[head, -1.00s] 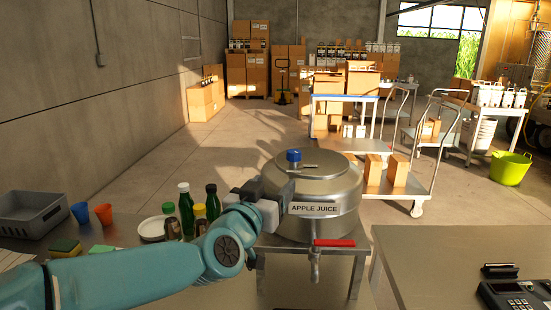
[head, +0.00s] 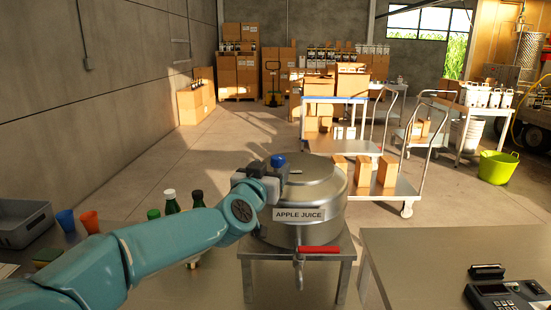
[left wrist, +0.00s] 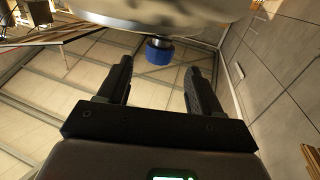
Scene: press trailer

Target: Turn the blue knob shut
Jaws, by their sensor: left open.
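The blue knob (head: 278,160) sits at the top of the steel apple juice tank (head: 318,190), near its left edge. The tank stands on a small metal table and has a red-handled tap at its front. My left gripper (head: 262,177) is beside the tank, just left of the knob and close to it. In the left wrist view the blue knob (left wrist: 158,54) shows between the two open fingers (left wrist: 158,66), around the level of their tips. I cannot tell whether they touch it. My right gripper is not in view.
The red tap handle (head: 318,249) sticks out at the tank's front. Bottles (head: 171,201), cups (head: 89,221) and a grey bin (head: 22,222) stand on the left table. A card terminal (head: 505,293) lies on the right table. A cart (head: 380,186) with boxes stands behind the tank.

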